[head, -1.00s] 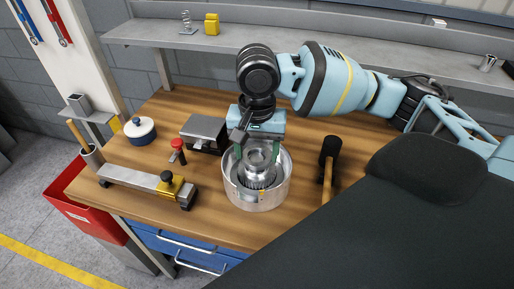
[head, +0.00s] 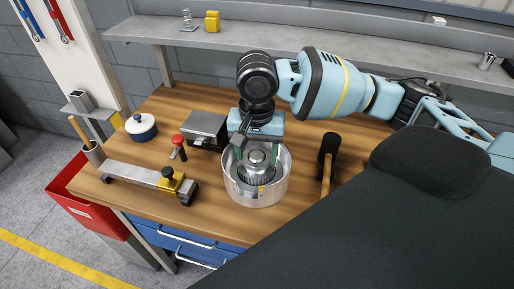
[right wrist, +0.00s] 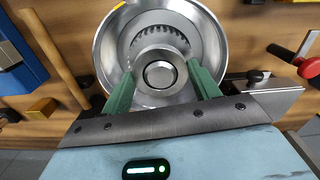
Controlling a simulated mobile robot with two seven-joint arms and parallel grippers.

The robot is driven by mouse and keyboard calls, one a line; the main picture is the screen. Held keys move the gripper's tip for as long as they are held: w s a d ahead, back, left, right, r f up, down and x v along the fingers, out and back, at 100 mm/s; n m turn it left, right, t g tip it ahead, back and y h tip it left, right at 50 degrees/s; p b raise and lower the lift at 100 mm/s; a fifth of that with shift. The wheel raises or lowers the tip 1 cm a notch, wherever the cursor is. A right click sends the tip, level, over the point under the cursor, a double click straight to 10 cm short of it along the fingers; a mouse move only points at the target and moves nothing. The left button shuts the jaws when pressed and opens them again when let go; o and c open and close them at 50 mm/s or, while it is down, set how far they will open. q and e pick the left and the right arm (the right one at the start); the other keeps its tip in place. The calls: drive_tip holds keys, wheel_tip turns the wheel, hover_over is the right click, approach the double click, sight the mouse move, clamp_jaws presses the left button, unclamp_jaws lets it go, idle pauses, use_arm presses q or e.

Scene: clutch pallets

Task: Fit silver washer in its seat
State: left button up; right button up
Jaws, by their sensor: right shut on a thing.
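The silver washer (right wrist: 160,92) is a smooth, shiny ring held between the two green fingers of my right gripper (right wrist: 162,88). In the right wrist view it lies around or just over the central hub of a round silver housing (right wrist: 108,48), with a toothed gear ring behind it. In the head view my right gripper (head: 256,155) points down into the housing (head: 256,198) on the bench. The washer is partly hidden there, and I cannot tell whether it touches the bottom of its seat. My left gripper is not in view.
A black-headed mallet (head: 328,152) lies right of the housing on the wooden bench (head: 222,222). A grey metal block (head: 207,128), a red-knobbed part (head: 178,142) and a clamp bar (head: 135,178) stand left. A grey shelf (head: 330,48) runs behind.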

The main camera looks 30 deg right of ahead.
idle(0.4)
drive_tip(key=o, duration=1.2)
drive_tip(key=shift+o, duration=0.5)
drive_tip(key=shift+o, duration=1.1)
